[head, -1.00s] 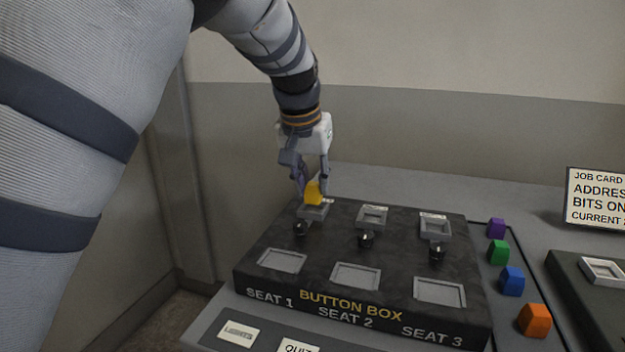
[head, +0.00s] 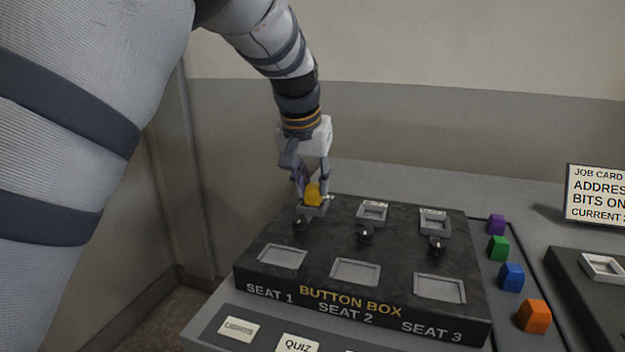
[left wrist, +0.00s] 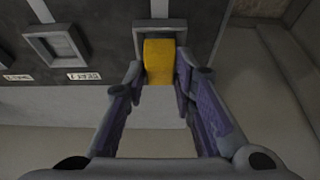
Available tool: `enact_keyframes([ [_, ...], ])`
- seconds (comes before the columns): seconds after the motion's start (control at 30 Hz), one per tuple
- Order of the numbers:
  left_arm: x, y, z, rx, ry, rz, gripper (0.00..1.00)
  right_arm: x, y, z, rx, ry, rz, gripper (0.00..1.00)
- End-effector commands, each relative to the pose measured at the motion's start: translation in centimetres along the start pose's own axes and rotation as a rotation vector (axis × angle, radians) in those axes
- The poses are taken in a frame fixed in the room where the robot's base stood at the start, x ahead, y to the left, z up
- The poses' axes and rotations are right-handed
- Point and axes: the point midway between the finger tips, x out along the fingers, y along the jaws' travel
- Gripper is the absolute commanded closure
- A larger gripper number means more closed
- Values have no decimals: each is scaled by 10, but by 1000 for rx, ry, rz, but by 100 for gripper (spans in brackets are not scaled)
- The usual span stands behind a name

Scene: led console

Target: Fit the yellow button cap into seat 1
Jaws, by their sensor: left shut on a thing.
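The yellow button cap (head: 313,195) is at the raised grey square seat 1 (head: 311,210), back left on the black button box (head: 400,312). My left gripper (head: 313,190) points down from above, its fingers on either side of the cap and shut on it. In the left wrist view the yellow cap (left wrist: 159,60) shows between the fingertips of the left gripper (left wrist: 159,72), overlapping the grey frame of seat 1 (left wrist: 172,24). I cannot tell whether the cap is seated inside the frame. My right gripper is not in view.
Empty raised frames of seat 2 (head: 372,212) and seat 3 (head: 434,221) stand to the right. Purple (head: 496,224), green (head: 498,248), blue (head: 511,277) and orange (head: 532,315) caps line the box's right side. A wall rises behind.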

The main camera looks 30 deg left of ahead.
Motion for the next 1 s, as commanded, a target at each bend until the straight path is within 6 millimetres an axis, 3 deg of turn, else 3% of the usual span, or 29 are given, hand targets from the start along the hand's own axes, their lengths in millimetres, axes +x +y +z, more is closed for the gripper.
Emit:
enact_keyframes([
  [1.0, 11, 0, 5, 0, 0, 0, 99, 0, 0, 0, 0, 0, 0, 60],
])
